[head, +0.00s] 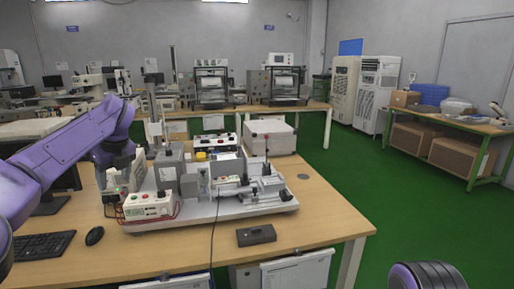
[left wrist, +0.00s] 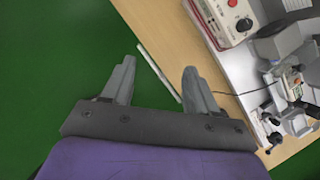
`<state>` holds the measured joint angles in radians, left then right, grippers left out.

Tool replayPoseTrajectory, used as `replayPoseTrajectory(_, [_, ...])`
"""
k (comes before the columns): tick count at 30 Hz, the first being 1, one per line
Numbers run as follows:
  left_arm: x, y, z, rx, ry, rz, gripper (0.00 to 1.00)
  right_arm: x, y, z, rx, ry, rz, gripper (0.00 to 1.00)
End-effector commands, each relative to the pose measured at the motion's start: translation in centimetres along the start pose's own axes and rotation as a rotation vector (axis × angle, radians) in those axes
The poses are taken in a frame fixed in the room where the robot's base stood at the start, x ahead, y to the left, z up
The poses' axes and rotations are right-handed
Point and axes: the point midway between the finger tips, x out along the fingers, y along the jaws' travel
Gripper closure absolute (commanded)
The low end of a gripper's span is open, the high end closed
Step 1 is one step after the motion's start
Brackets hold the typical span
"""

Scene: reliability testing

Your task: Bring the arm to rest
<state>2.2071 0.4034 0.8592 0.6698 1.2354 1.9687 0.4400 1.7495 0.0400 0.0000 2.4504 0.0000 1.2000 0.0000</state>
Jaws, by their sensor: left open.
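My left arm, purple, comes in from the left in the head view and bends down at a dark wrist. It is over or in front of the left part of the table, beside the test machine (head: 225,205). The left gripper's fingers are hard to make out there. In the left wrist view the two grey fingers of my left gripper (left wrist: 157,72) stand apart with nothing between them. Green floor and the table's edge lie beyond them. My right gripper is not in view; only a round dark and purple part of mine shows at the lower right.
The wooden table (head: 325,228) carries the machine, a control box with buttons (head: 150,206), a keyboard (head: 38,246), a mouse (head: 95,235) and a small dark box (head: 256,235). A cable hangs over the front edge. Green floor (head: 375,205) is clear at the right.

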Motion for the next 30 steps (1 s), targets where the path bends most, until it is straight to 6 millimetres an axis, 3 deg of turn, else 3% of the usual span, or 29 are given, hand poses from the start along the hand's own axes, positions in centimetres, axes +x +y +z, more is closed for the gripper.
replayPoseTrajectory(3, [0.2, -0.4, 1.1, 0.12, -0.107, 0.018, 0.41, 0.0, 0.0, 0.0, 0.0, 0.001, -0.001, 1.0])
replayPoseTrajectory(9, [1.6, -1.5, 0.9, 0.352, -0.272, 0.108, 0.41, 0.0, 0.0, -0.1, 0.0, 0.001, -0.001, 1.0])
replayPoseTrajectory(13, [3.3, -2.7, -0.3, 0.567, -0.396, 0.199, 0.41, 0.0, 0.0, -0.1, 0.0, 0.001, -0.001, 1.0])
replayPoseTrajectory(17, [6.2, -4.4, -2.9, 0.862, -0.528, 0.316, 0.41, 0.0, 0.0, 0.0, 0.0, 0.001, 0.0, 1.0])
replayPoseTrajectory(23, [12.5, -6.1, -9.6, 1.384, -0.688, 0.48, 0.41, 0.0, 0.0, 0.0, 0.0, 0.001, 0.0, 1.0])
replayPoseTrajectory(26, [17.0, -5.8, -15.0, 1.718, -0.747, 0.546, 0.41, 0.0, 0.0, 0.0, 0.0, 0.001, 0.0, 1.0])
replayPoseTrajectory(30, [23.2, -2.9, -23.2, 2.18, -0.778, 0.579, 0.41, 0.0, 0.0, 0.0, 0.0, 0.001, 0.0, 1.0])
